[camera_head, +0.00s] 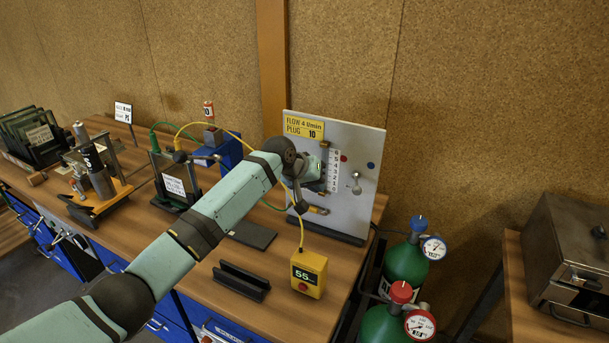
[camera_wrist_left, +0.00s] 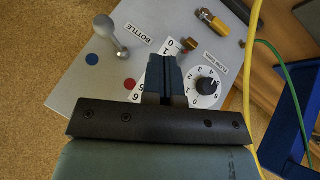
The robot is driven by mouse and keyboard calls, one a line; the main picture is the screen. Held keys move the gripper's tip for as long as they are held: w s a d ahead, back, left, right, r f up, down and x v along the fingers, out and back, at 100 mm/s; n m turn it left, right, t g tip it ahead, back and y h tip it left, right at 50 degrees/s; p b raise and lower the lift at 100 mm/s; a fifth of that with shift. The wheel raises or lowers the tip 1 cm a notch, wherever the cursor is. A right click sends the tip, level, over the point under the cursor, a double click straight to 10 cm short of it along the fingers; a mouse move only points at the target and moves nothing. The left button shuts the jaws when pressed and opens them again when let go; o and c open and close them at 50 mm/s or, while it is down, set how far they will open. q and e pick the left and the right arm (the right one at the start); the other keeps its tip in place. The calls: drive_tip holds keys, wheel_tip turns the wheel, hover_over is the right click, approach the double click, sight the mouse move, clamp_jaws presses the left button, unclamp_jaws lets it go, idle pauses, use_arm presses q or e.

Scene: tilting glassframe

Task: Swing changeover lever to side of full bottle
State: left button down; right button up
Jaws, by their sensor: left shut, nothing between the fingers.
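The changeover lever (camera_head: 357,188) is a grey ball-ended handle on the upright light-grey panel (camera_head: 362,142). Its ball hangs down, away from the red dot (camera_head: 343,158) and the blue dot (camera_head: 371,165) above its pivot. In the left wrist view the lever (camera_wrist_left: 109,33) shows whole near a "BOTTLE" label. Two green bottles stand right of the bench, one with a blue cap (camera_head: 418,223), one with a red cap (camera_head: 401,291); I cannot read their gauges surely. My left gripper (camera_wrist_left: 166,80) is shut and empty before the numbered scale, beside the lever, not touching it. My right gripper is out of view.
A flow knob (camera_wrist_left: 206,86) and a brass fitting (camera_wrist_left: 212,21) sit near the gripper. Yellow and green cables pass close by. A yellow box (camera_head: 308,274) reading 55 and a black holder (camera_head: 241,281) stand on the bench.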

use_arm(q)
drive_tip(key=v, duration=0.3)
drive_tip(key=d+v, duration=0.1)
drive_tip(key=v, duration=0.1)
drive_tip(key=shift+s+a+r+b, duration=0.2)
drive_tip(key=shift+s+r+b, duration=0.15)
drive_tip(key=shift+s+r, duration=0.15)
drive_tip(key=shift+d+f, duration=0.1)
